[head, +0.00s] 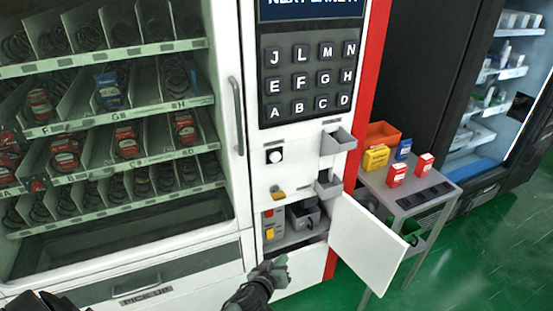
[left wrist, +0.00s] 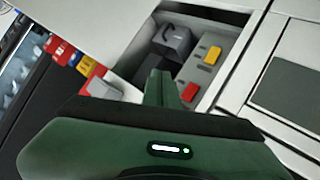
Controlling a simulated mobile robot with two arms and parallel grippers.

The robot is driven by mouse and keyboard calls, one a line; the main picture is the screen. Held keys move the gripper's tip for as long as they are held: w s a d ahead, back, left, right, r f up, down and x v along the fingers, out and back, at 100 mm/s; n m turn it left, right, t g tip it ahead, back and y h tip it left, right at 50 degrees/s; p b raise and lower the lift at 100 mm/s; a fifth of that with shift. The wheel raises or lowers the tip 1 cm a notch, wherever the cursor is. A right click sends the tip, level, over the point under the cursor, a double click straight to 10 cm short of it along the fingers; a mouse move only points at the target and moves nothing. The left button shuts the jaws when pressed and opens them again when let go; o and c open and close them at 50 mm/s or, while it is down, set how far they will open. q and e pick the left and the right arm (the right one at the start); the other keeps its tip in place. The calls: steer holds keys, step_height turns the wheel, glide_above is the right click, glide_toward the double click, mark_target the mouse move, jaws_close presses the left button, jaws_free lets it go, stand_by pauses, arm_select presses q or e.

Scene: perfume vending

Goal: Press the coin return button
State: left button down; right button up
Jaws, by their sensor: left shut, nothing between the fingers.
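The white vending machine (head: 257,180) has an open lower compartment with a grey panel bearing a red button (head: 268,213) and a yellow button (head: 269,232). The buttons also show in the left wrist view, red (left wrist: 190,92) and yellow (left wrist: 213,55). Above the compartment are a white round knob on a black plate (head: 274,157) and a small yellow-brown part (head: 278,195). I cannot read which one is the coin return button. My left gripper (head: 279,263) is shut and empty, just below the compartment opening. In the left wrist view its fingers (left wrist: 166,86) appear close to the red button.
The compartment's white door (head: 368,240) stands open to the right. A grey box (head: 303,214) sits inside the compartment. A small grey table (head: 408,196) with red, yellow and blue boxes stands right of the machine. A lettered keypad (head: 311,78) is above.

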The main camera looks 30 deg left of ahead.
mark_target(276, 157)
arm_select(q)
steer(key=w+r+n+t, duration=0.2)
steer(key=w+r, duration=0.1)
steer(key=r, duration=1)
steer(key=w+r+n+t, duration=0.2)
steer(key=w+r+t, duration=0.1)
steer(key=r, duration=0.9)
steer(key=shift+w+a+r+t+y, duration=0.2)
steer(key=shift+a+r+t+y, duration=0.1)
steer(key=shift+a+r, duration=0.1)
steer(key=shift+w, duration=0.1)
steer(key=w+a, duration=0.5)
steer(key=a, duration=0.1)
steer(key=shift+w+a, duration=0.15)
steer(key=shift+a, duration=0.25)
steer(key=shift+a, duration=0.1)
steer(key=shift+w+a+b, duration=0.25)
steer(key=shift+b, duration=0.05)
